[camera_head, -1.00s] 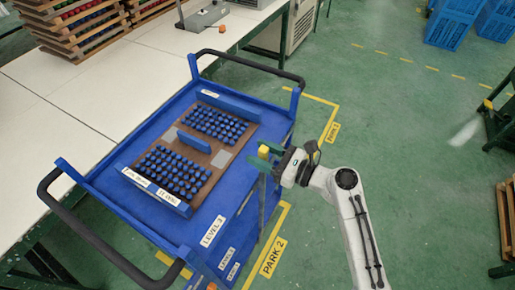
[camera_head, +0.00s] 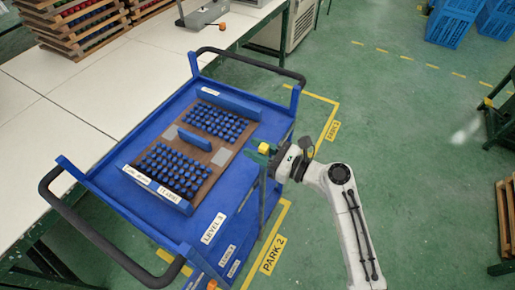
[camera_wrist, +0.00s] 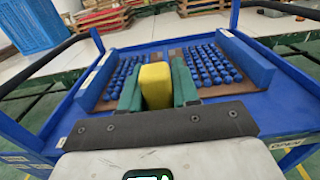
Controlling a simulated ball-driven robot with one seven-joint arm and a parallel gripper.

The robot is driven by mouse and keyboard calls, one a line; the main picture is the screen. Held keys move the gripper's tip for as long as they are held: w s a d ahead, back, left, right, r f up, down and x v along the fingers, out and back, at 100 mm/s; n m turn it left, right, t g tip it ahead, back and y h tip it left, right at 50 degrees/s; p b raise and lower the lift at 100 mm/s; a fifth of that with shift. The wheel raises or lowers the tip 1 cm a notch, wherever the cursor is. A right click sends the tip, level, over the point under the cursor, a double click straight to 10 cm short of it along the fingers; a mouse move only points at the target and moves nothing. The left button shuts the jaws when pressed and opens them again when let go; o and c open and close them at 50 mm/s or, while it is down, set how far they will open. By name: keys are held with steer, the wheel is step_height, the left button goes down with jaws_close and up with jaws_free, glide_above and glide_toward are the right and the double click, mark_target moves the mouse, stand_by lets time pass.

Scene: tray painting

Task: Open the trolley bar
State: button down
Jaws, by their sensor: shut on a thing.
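The blue trolley (camera_head: 222,190) stands beside the white bench. A thin dark green upright bar (camera_head: 263,205) shows at its right side, below my gripper. My gripper (camera_head: 263,150) is at the trolley's right edge, with green fingers shut on a yellow block (camera_head: 264,147), which looks like the bar's handle. In the wrist view the yellow block (camera_wrist: 155,85) sits between both green fingers. How the block joins the bar is hidden.
On the trolley top is a brown tray (camera_head: 222,157) with rows of blue pegs. Black push handles (camera_head: 250,64) rise at both ends. The white bench (camera_head: 110,80) is to the left.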

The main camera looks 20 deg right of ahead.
stand_by(0.3)
steer(key=w+d+b, duration=0.5)
steer(key=w+d, duration=0.7)
steer(key=d, duration=0.5)
steer(key=shift+w, duration=0.25)
steer(key=shift+d, duration=0.1)
steer(key=c, duration=0.9)
jaws_free()
steer(key=shift+s, duration=0.1)
steer(key=v, duration=1)
steer(key=shift+s+d+b, duration=0.2)
steer(key=shift+s+b, duration=0.05)
steer(key=shift+b, duration=0.1)
steer(key=shift+c, duration=0.4)
